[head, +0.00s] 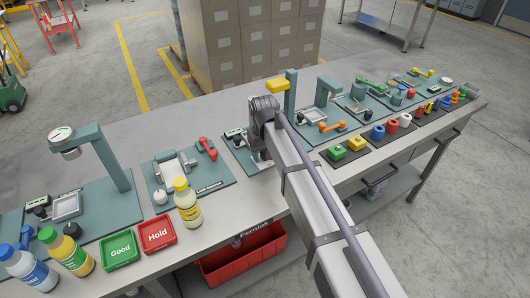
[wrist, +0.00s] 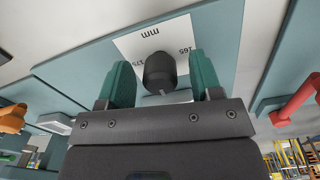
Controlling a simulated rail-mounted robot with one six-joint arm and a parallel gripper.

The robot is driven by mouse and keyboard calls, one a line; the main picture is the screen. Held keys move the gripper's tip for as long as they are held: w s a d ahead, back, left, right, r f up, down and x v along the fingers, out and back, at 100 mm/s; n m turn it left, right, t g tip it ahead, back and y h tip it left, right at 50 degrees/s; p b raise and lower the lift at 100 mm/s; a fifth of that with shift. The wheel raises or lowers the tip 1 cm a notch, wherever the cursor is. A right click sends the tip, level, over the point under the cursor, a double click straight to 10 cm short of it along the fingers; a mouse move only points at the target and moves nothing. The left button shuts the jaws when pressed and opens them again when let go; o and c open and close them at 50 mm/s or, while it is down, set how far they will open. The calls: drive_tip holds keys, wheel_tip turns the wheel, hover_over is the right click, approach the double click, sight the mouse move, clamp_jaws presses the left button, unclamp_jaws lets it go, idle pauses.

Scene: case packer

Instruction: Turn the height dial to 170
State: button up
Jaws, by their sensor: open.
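The height dial is a dark round knob (wrist: 159,70) on a white scale plate (wrist: 226,28), seen in the wrist view. The plate reads "mm", "165" and "175", with the lettering upside down in the picture. The knob covers the part of the scale between those two numbers, and I cannot read its setting. My gripper (wrist: 163,78) is open, its two green fingers on either side of the knob. A gap shows beside each finger, most clearly at the right one. In the head view my arm hides the dial and the fingers.
The dial's teal board (head: 230,157) stands between a board with a red-handled clamp (head: 207,148) and one with an orange handle (head: 332,126). Bottles and Good (head: 120,249) and Hold (head: 157,236) trays stand left.

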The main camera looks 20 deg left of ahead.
sight(264, 151)
drive_tip(key=shift+r, duration=0.1)
wheel_tip(264, 151, up, 11)
drive_tip(key=p, duration=1.1)
drive_tip(key=shift+f, duration=0.2)
drive_tip(key=shift+s, duration=0.1)
drive_tip(key=s+d+m, duration=0.2)
drive_tip(key=s+d, duration=0.3)
drive_tip(key=d, duration=0.7)
drive_tip(key=s+d+m, duration=0.3)
drive_tip(key=s+d, duration=0.2)
drive_tip(key=d, duration=0.8)
drive_tip(key=s+d+m, duration=0.2)
drive_tip(key=s+d, duration=0.3)
drive_tip(key=d, duration=0.7)
drive_tip(key=shift+s+d+m, duration=0.3)
drive_tip(key=shift+s+d, duration=0.05)
drive_tip(key=shift+s, duration=0.05)
